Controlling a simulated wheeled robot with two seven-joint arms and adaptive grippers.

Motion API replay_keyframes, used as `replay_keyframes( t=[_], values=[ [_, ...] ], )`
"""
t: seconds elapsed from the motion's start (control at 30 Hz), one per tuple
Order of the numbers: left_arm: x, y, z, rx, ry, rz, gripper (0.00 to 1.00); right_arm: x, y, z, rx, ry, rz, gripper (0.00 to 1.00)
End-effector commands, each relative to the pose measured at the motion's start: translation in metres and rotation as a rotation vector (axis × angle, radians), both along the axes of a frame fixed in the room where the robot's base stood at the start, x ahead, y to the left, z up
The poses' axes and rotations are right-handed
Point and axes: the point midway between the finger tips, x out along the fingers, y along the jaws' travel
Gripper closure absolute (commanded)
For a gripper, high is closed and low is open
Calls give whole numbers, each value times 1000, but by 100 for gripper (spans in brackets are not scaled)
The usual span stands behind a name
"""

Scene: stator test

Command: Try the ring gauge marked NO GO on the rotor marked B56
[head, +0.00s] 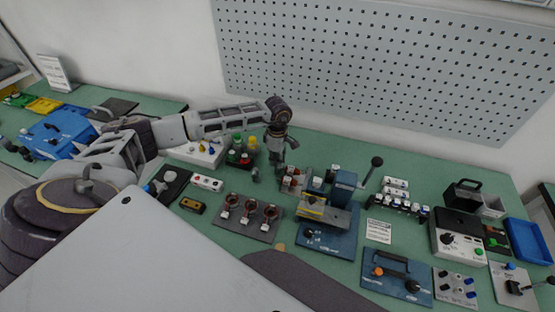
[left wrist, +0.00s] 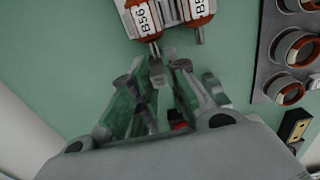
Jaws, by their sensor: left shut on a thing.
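My left gripper (head: 285,147) hangs from my left arm over the back middle of the bench. In the left wrist view its fingertips (left wrist: 157,72) are closed on a small grey piece, mostly hidden by the fingers. I cannot tell if this is the NO GO ring gauge; no NO GO marking is readable. The rotor marked B56 (left wrist: 145,20) lies just ahead of the fingertips, its shaft pointing towards them. Another labelled rotor (left wrist: 197,10) lies to its right, its label hard to read. The rotors (head: 293,180) also show small in the head view.
A plate of copper-wound stators (head: 250,228) lies in front of the rotors. A blue device (head: 330,215) stands right of them.

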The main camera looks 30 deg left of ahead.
Motion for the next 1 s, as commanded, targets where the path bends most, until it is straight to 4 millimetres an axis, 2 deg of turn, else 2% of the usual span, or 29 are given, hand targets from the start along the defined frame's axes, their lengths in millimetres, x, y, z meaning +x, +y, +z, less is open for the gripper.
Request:
replay_keyframes(
  t=[1.0],
  values=[
    [2, -6, 0, -1, -1, 0, 100, 0, 4, -4, 5, 0, -2, 60]
  ],
)
